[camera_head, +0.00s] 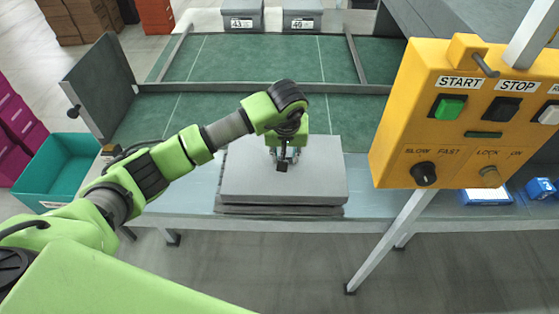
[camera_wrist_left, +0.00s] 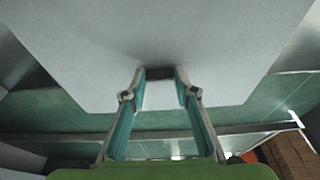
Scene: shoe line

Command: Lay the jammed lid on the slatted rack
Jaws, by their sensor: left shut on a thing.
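A flat grey lid (camera_head: 283,183) lies level at the near edge of the green line, in the middle of the head view. My left gripper (camera_head: 284,160) is over its far half, pointing down and shut on it. In the left wrist view the pale lid (camera_wrist_left: 150,35) fills the upper part, and the fingertips (camera_wrist_left: 160,73) close at a small dark part on it. Darker grey layers (camera_head: 280,212) show under the lid's near edge; I cannot tell if they are the slatted rack or whether the lid touches them. My right gripper is not in view.
A yellow control box (camera_head: 455,125) with START and STOP stands close on the right. A grey rail (camera_head: 345,88) crosses the green belt (camera_head: 245,60) behind. Two grey boxes (camera_head: 242,17) (camera_head: 302,17) stand at the far end. A teal bin (camera_head: 62,165) is at left.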

